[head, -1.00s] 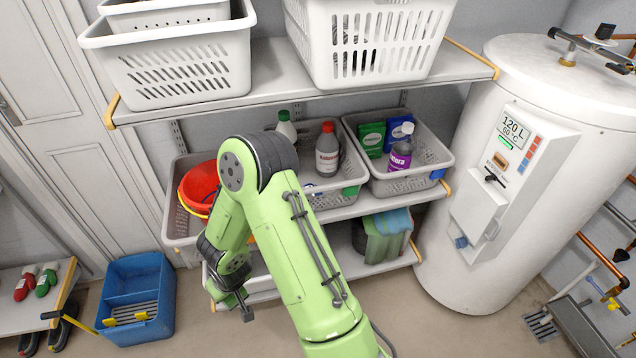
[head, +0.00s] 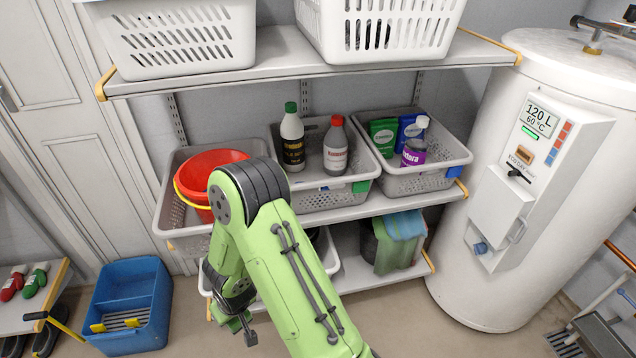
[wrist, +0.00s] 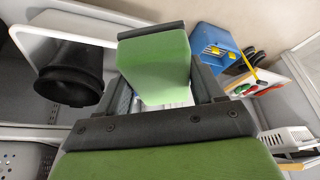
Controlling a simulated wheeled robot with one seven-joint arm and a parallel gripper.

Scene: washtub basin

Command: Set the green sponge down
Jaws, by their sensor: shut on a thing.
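The green sponge (wrist: 160,62) is a block with a dark strip along its far edge, seen in the wrist view. My gripper (wrist: 165,95) is shut on it, with dark fingers on either side. In the head view my gripper (head: 247,332) hangs low, in front of the lower shelf and right of the blue tub. Only a little green (head: 234,323) shows there, and the sponge is mostly hidden by the wrist. The sponge appears clear of any surface.
A blue two-part tub (head: 130,300) stands on the floor at left. Shelves hold grey baskets (head: 425,182) with bottles and a red bucket (head: 205,180). A white water heater (head: 470,265) stands at right. A black cone-shaped thing (wrist: 72,72) is left of the sponge in the wrist view.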

